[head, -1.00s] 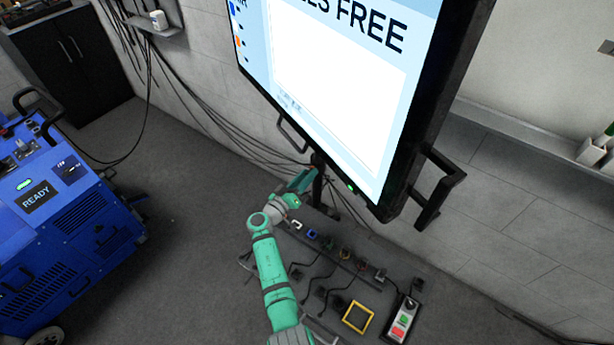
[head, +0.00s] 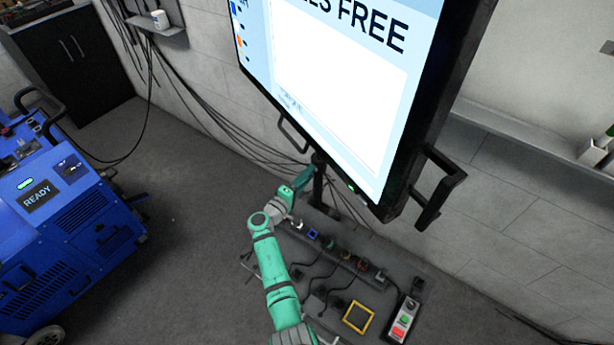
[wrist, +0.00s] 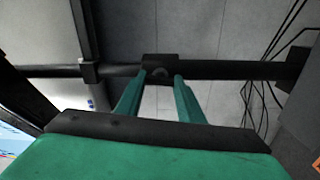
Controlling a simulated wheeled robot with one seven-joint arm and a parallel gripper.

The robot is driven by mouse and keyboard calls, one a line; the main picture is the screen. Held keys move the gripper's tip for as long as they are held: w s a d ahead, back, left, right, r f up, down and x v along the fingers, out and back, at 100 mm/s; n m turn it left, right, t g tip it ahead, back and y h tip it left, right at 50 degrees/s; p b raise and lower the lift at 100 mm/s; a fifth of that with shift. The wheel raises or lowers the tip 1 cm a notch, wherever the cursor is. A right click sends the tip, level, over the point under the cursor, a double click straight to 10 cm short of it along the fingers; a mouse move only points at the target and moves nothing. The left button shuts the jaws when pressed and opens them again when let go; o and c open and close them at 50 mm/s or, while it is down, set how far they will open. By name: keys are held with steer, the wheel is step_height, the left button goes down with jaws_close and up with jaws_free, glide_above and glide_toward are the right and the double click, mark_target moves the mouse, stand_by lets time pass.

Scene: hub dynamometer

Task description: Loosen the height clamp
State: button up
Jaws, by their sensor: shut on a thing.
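The height clamp (wrist: 161,63) is a small black block around the dark stand pole (wrist: 225,70), which runs across the wrist view. A rounded dark part of the clamp shows between my fingertips. My gripper (wrist: 160,82) has its two green fingers on either side of this part and is shut on it. In the head view my gripper (head: 308,175) reaches the stand pole (head: 318,186) just below the big screen. The clamp is too small and covered to make out there.
The large screen (head: 340,90) hangs over the pole, with a black handle (head: 438,190) at its right. A floor rail with several plugs and cables (head: 345,258) and a red-green button box (head: 401,320) lie below. A blue machine (head: 70,225) stands left; the floor between is clear.

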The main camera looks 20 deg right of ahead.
steer(key=shift+a+n, duration=0.1)
steer(key=shift+n, duration=0.2)
steer(key=o, duration=1.1)
steer(key=shift+c, duration=0.2)
steer(key=v, duration=1.1)
steer(key=shift+f, duration=0.1)
